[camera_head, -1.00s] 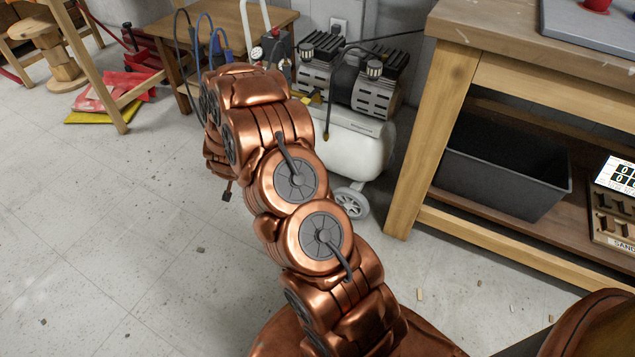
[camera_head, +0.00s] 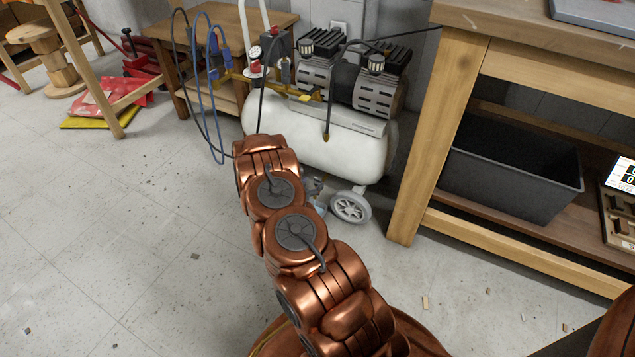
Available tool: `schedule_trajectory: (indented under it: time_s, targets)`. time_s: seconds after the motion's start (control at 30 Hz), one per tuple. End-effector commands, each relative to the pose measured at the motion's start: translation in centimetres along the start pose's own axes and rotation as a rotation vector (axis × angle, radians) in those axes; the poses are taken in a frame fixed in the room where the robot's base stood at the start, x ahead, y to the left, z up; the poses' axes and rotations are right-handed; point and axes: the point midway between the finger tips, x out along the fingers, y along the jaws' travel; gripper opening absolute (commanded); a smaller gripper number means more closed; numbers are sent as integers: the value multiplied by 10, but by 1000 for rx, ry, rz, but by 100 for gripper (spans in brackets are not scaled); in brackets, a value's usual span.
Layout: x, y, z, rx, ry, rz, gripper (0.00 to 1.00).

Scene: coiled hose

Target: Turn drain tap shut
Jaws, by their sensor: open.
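The white compressor tank (camera_head: 352,150) stands on the floor behind my arm, with a grey wheel (camera_head: 350,207) at its right end. Small grey-blue fittings (camera_head: 315,187) show low under the tank, just right of my arm. They may belong to the drain tap, but they are too small and too covered to tell its handle position. My copper arm reaches toward the tank's underside. My gripper is hidden behind my own arm, so I cannot see its fingers or any contact.
A wooden bench (camera_head: 407,150) with a black bin (camera_head: 510,170) on its shelf stands close on the right. Blue and black hoses (camera_head: 198,90) hang from a small wooden table (camera_head: 170,25) at the left.

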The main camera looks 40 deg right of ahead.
Motion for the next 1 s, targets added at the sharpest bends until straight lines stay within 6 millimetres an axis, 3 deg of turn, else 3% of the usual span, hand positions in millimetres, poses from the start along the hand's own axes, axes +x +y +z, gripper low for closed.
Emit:
schedule_trajectory:
  time_s: [0.33, 0.77, 1.0]
  targets:
    - [49, 1, 1, 3, 0, 1, 60]
    - [59, 0, 0, 1, -1, -1, 60]
    - [59, 0, 0, 1, -1, -1, 39]
